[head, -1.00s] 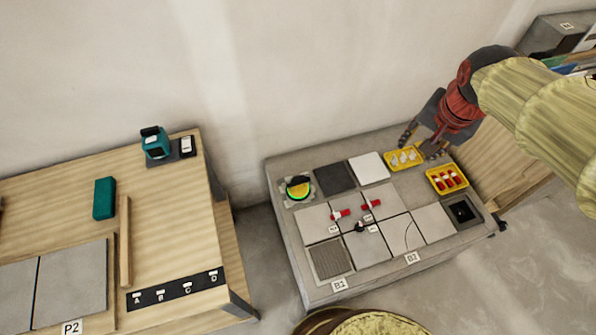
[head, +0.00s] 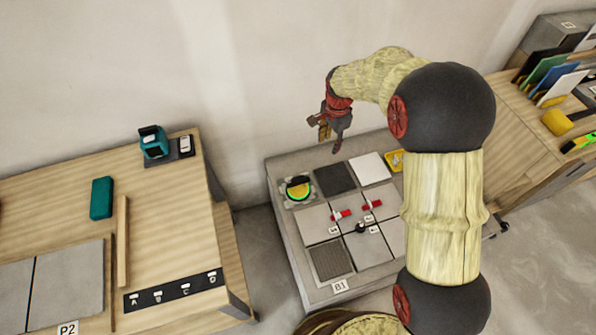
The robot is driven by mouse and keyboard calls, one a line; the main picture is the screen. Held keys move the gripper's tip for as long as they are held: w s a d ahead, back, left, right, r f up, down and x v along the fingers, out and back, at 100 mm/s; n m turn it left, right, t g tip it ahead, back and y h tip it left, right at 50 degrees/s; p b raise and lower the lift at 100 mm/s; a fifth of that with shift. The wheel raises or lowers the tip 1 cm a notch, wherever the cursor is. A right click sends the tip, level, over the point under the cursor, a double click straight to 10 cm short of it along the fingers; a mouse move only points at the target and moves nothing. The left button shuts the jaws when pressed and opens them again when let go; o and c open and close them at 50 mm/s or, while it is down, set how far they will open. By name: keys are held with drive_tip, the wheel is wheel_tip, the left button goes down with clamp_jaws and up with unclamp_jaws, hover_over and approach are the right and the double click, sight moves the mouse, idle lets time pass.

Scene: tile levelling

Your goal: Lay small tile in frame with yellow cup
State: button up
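The yellow cup (head: 298,187), a round yellow-green disc with a dark handle across it, sits on a pale, uneven-edged patch at the far left corner of the grey work slab (head: 287,231). My gripper (head: 332,141) hangs fingers-down above the slab's back edge, to the right of the cup and apart from it. The fingers are small and partly overlap, so their opening is unclear. Light grey tiles (head: 372,248) lie in the slab's middle. A dark tile (head: 335,179) and a white tile (head: 369,167) lie along the back. I cannot tell which piece is the small tile or the frame.
My arm hides the slab's right side. Red-and-white clips (head: 341,215) and a small black piece (head: 361,227) sit on the tile joints. A ribbed square (head: 331,259) lies at front left. A yellow tray (head: 395,160) is partly hidden. A wooden bench (head: 170,240) stands left.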

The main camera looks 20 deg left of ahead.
drive_tip(key=m+g, duration=0.1)
drive_tip(key=m, duration=0.1)
hover_over(298, 178)
drive_tip(key=shift+h, duration=0.3)
wheel_tip(298, 178, down, 20)
drive_tip(key=shift+r+b, duration=0.15)
drive_tip(key=shift+b, duration=0.15)
drive_tip(key=shift+s+f+b, duration=0.1)
drive_tip(key=shift+f+b, duration=1.35)
drive_tip(key=shift+f, duration=2.5)
drive_tip(key=c, duration=0.3)
clamp_jaws()
drive_tip(key=shift+r, duration=0.1)
